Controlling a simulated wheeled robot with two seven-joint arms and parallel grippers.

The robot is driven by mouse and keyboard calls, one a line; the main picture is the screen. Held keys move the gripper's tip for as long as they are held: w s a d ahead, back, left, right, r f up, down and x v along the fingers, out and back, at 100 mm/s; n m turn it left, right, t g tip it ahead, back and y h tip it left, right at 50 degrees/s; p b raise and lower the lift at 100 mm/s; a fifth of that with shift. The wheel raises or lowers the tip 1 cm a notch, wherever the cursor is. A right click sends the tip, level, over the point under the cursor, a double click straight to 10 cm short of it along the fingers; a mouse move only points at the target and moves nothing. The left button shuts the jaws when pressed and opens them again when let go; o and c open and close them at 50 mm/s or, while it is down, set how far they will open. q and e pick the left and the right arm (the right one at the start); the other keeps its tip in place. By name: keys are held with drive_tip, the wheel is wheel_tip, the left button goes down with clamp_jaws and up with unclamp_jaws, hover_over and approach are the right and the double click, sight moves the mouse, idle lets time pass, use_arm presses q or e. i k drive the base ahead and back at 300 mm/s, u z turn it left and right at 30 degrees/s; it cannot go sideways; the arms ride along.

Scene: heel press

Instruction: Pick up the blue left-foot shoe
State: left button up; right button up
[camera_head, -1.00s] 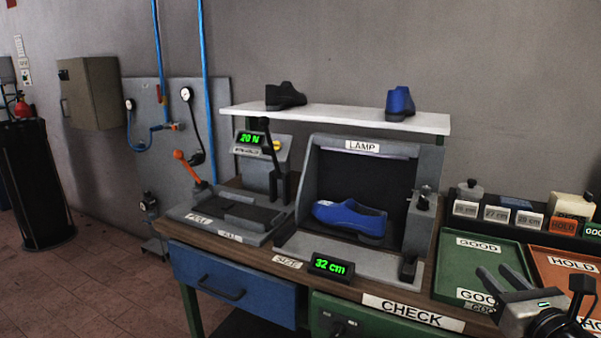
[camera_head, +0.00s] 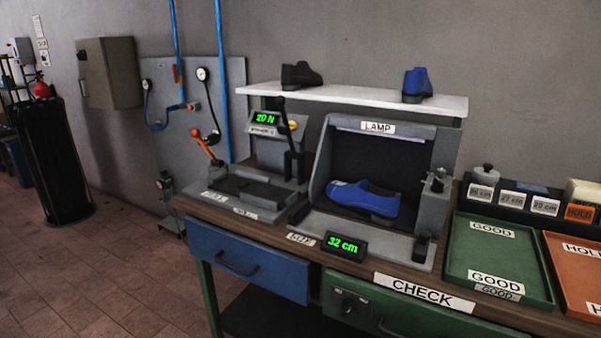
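A second blue shoe (camera_head: 417,85) stands on the white shelf (camera_head: 352,97) above, at the right. A black shoe (camera_head: 301,75) stands on the same shelf, further left. I cannot tell from here which foot each shoe is for. Neither of my grippers shows in this view.
A press fixture (camera_head: 245,188) with an orange lever stands left of the booth. A size display (camera_head: 346,244) reading 32 cm sits at the booth's front. A green GOOD tray (camera_head: 497,248) and an orange HOLD tray (camera_head: 577,262) lie at the right, empty where visible.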

sight(383, 205)
drive_tip(key=u, duration=0.45)
drive_tip(key=i, duration=0.9)
drive_tip(key=z, duration=0.45)
